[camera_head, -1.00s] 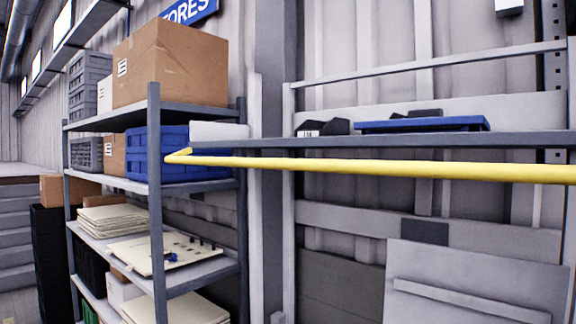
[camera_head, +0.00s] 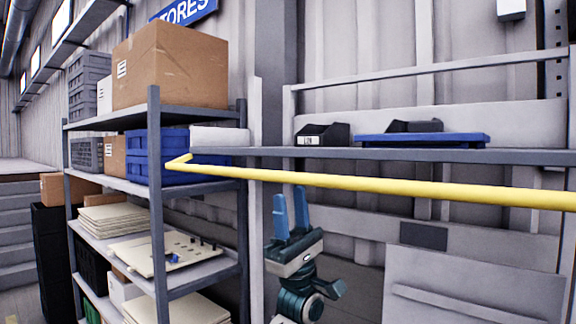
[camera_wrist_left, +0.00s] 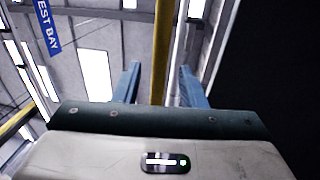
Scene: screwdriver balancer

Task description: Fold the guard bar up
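The yellow guard bar (camera_head: 380,186) crosses the head view from a bent end over the left shelves to the right edge, in front of the grey shelf. My left gripper (camera_head: 291,191) points upward with its blue fingers apart, just below the bar in the picture. In the left wrist view the bar (camera_wrist_left: 160,50) runs lengthwise through the gap between the open fingers (camera_wrist_left: 159,66). I cannot tell whether it lies between them in depth, and no grip on it shows. My right gripper is not in view.
A shelf rack with a grey post (camera_head: 156,200) stands left, holding a cardboard box (camera_head: 170,65), a blue crate (camera_head: 143,157) and boards. The grey shelf (camera_head: 400,155) behind the bar holds black bins and a blue tray (camera_head: 425,139). A pale panel (camera_head: 470,285) is lower right.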

